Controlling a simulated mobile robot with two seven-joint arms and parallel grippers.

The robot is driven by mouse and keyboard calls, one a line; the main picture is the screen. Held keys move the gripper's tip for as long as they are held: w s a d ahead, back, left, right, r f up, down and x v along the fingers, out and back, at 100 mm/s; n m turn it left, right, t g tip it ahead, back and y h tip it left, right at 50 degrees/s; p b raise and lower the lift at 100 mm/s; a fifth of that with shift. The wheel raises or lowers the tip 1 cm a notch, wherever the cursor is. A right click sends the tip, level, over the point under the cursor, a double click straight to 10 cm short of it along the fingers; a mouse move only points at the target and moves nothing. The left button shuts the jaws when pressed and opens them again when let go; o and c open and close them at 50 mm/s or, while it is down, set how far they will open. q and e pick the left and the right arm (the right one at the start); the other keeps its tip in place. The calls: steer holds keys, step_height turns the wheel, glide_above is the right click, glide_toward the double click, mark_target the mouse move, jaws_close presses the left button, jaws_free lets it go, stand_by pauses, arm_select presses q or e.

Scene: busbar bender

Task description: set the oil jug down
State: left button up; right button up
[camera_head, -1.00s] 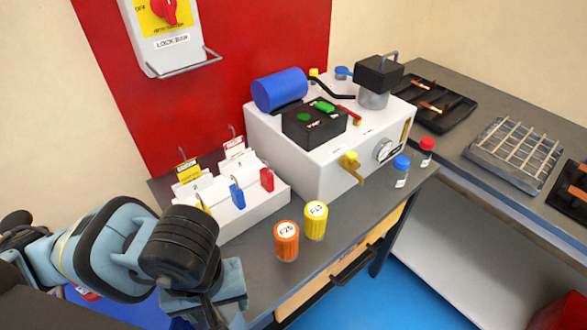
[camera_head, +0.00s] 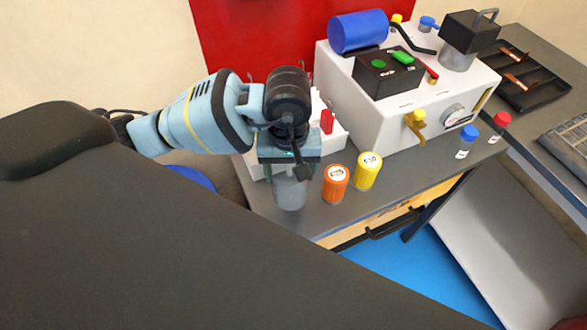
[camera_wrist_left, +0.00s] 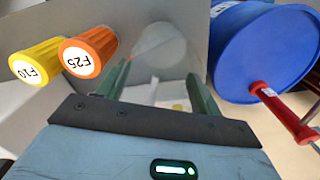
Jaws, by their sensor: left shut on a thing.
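The oil jug, a clear greyish see-through vessel (camera_head: 290,192), is in my left gripper (camera_head: 288,168), by the front edge of the grey bench. In the left wrist view the pale see-through jug (camera_wrist_left: 160,48) is between the two green fingers of the left gripper (camera_wrist_left: 160,82). The gripper is shut on it. The jug's lower end appears at or just above the bench top; I cannot tell whether it touches. My right gripper is not in view.
Orange (camera_head: 335,184) and yellow (camera_head: 367,171) capped containers stand just right of the jug. The white machine (camera_head: 385,125) is behind them. A blue drum (camera_wrist_left: 262,50) and a red-handled tool (camera_wrist_left: 275,100) are at the right in the wrist view. Some bare bench (camera_head: 312,220) lies in front.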

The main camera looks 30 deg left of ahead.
mark_target(290, 174)
arm_select(q)
steer(key=shift+w+a, duration=0.1)
steer(key=shift+w, duration=1)
steer(key=shift+w+f, duration=0.1)
steer(key=shift+f, duration=1.7)
steer(key=shift+f, duration=0.2)
steer(key=o, duration=1)
